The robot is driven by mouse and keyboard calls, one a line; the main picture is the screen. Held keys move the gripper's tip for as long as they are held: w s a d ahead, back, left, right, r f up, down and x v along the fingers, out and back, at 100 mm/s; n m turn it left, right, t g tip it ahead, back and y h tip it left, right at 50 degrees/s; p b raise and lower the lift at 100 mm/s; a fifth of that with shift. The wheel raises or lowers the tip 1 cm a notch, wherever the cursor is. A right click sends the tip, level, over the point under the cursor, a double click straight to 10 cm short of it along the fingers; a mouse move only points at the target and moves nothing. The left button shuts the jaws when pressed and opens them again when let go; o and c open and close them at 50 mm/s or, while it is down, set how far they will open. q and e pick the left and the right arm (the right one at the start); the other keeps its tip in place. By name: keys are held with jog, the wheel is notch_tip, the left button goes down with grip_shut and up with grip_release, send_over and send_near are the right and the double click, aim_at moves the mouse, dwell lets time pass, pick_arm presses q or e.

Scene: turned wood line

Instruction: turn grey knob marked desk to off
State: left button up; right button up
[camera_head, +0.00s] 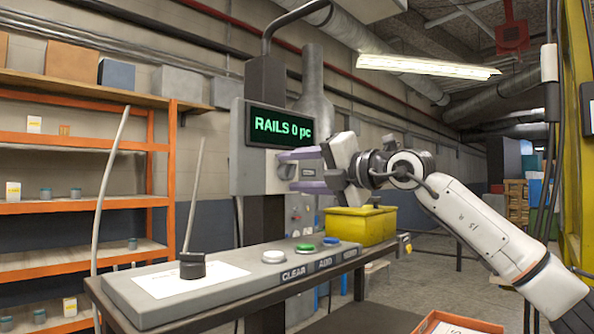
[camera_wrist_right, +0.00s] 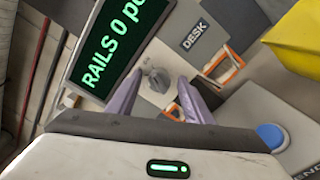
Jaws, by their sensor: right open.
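The grey knob (camera_wrist_right: 155,79) sits on the light grey panel (camera_head: 246,120) under its green-lit display (camera_head: 282,128), which reads "RAILS 0 pc". A dark label reading "DESK" (camera_wrist_right: 195,34) is on a grey surface near the knob in the wrist view. In the head view the knob (camera_head: 285,171) is partly covered by my right gripper. My right gripper (camera_head: 293,171) is open, its purple fingers pointing at the panel, with the knob between their tips in the picture. I cannot tell whether they touch it or which setting it shows. My left gripper is out of view.
Below the panel, a grey console (camera_head: 222,292) carries white, green (camera_head: 305,247) and blue (camera_head: 330,241) buttons. A yellow bin (camera_head: 358,225) stands behind them, under my right forearm. A black-based upright rod (camera_head: 192,262) stands at the console's left. Orange shelves (camera_head: 80,206) are further left.

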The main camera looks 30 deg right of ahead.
jog(key=c, duration=1.1)
jog(key=shift+o, duration=0.2)
jog(key=shift+n, duration=1.1)
jog(key=n, duration=0.5)
jog(key=shift+a, duration=0.1)
jog(key=shift+n+p, duration=0.35)
jog(key=shift+n, duration=0.45)
jog(key=shift+f, duration=0.1)
